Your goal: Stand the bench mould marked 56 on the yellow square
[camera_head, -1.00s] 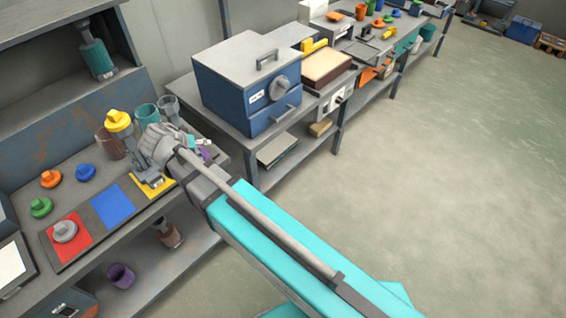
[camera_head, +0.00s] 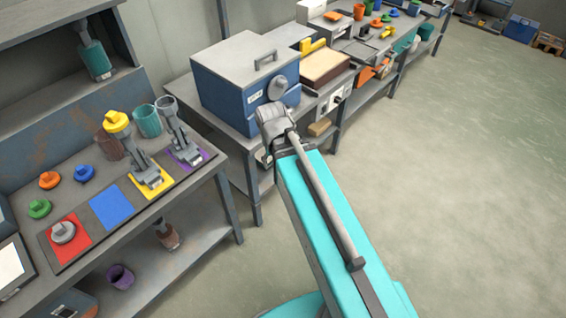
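A grey upright mould with a yellow cap (camera_head: 116,122) stands with its foot on the yellow square (camera_head: 160,185). A second grey mould (camera_head: 178,130), open at the top, stands on the purple square (camera_head: 200,158). Small light tags show at their feet, but the numbers are too small to read, so I cannot tell which is marked 56. My gripper (camera_head: 268,125) is to the right of both moulds, in front of the blue oven box and apart from the moulds. Its fingers face away or are hidden, so its opening and any load cannot be seen.
The blue square (camera_head: 112,207) is bare; the red square (camera_head: 80,226) carries a grey knob (camera_head: 63,232). Loose coloured knobs and a teal cup (camera_head: 147,120) sit behind. Another mould (camera_head: 95,60) stands on the upper shelf. The blue oven box (camera_head: 235,90) is close to my gripper.

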